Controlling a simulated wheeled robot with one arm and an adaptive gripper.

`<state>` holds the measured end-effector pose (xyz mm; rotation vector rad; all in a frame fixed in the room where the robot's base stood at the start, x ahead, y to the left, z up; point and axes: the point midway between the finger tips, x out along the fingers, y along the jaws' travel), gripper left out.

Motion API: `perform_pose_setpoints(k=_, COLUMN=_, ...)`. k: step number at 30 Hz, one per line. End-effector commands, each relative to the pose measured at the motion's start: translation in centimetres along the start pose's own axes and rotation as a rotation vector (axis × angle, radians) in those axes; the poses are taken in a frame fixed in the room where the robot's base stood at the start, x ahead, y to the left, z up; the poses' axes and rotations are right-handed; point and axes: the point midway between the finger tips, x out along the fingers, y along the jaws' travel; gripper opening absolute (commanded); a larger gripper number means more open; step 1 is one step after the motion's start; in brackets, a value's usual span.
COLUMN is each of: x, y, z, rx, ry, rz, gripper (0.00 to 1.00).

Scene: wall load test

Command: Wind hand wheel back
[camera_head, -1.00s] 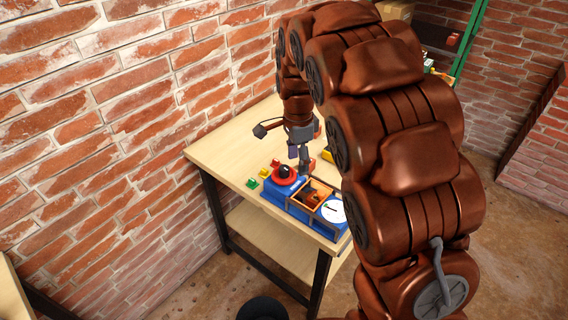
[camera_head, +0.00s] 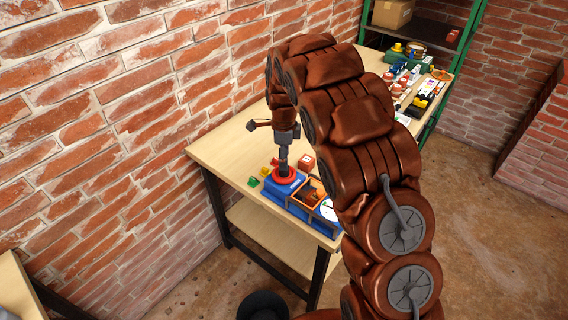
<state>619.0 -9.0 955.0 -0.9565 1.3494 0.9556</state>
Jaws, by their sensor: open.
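The red hand wheel (camera_head: 285,177) sits on top of the blue test device (camera_head: 272,191), near the front left of the wooden table (camera_head: 222,148). The device also has an orange-framed part (camera_head: 309,192) and a white dial (camera_head: 328,211), which my arm partly covers. My gripper (camera_head: 284,168) points down directly over the wheel, its fingers at the wheel's middle. The fingertips are small and partly merge with the wheel, so whether they touch it is unclear.
Small yellow, red and green blocks (camera_head: 264,171) lie left of the device. A red box (camera_head: 307,162) stands behind it. A green-framed shelf (camera_head: 452,75) holds several items at the back. A black bin (camera_head: 263,306) stands on the floor.

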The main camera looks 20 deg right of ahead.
Motion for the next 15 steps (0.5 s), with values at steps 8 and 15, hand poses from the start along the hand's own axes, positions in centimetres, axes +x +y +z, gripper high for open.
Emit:
perform_pose_setpoints(k=8, x=3.5, y=0.1, z=0.0, rx=-0.001, ry=0.001, rz=0.004, gripper=0.6)
perform_pose_setpoints(k=15, x=4.1, y=0.1, z=0.0, rx=-0.001, ry=0.001, rz=0.001, gripper=0.6)
